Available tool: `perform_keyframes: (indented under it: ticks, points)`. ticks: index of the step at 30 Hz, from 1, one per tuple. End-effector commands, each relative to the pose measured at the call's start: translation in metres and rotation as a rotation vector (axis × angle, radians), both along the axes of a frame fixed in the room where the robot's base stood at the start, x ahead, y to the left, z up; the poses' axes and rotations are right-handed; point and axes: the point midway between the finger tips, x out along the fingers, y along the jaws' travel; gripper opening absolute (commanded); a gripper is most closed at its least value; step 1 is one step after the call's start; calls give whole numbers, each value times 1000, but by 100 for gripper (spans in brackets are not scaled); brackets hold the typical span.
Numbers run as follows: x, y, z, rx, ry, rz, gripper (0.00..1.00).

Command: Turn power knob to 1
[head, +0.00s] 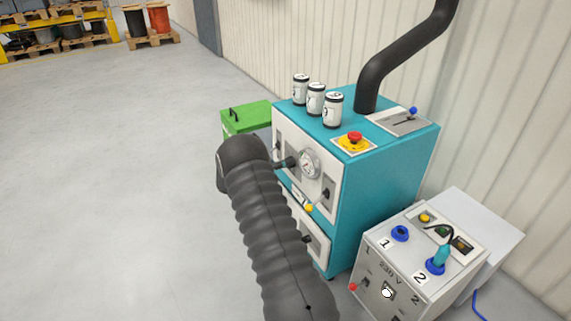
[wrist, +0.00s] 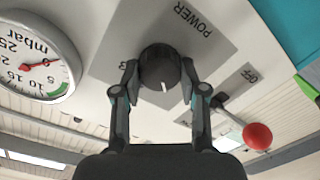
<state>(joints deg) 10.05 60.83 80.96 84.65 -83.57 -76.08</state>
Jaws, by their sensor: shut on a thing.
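The black round power knob (wrist: 160,68) sits on a grey plate marked POWER in the wrist view, where the lettering appears upside down. Its white pointer line points down in the picture, slightly right. My gripper (wrist: 160,76) has one finger on each side of the knob and is shut on it. A "3" shows beside the left finger; other position marks, including any 1, are hidden or unreadable. In the head view my dark arm reaches the front of the teal machine (head: 385,185), left of the gauge; the knob is not clearly visible there.
A mbar pressure gauge (wrist: 32,60) is close left of the knob, and a red ball lever (wrist: 257,136) by an OFF label is at lower right. A white 230 V box (head: 387,292) stands right of the machine. Open floor (head: 110,190) lies left.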

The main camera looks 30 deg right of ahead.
Motion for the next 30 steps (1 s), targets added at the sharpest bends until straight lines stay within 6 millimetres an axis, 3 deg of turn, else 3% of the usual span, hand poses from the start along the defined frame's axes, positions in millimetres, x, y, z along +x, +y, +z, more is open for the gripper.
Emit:
perform_keyframes:
  ticks: [4,5,7,8,20,30]
  points:
    - [0,-1,1,-1,-1,1,7]
    - [0,-1,1,-1,-1,1,47]
    - [0,-1,1,-1,-1,1,64]
    - [0,0,1,-1,-1,1,67]
    - [1,7,0,0,-1,2,67]
    - [3,67,2,-1,-2,4,67]
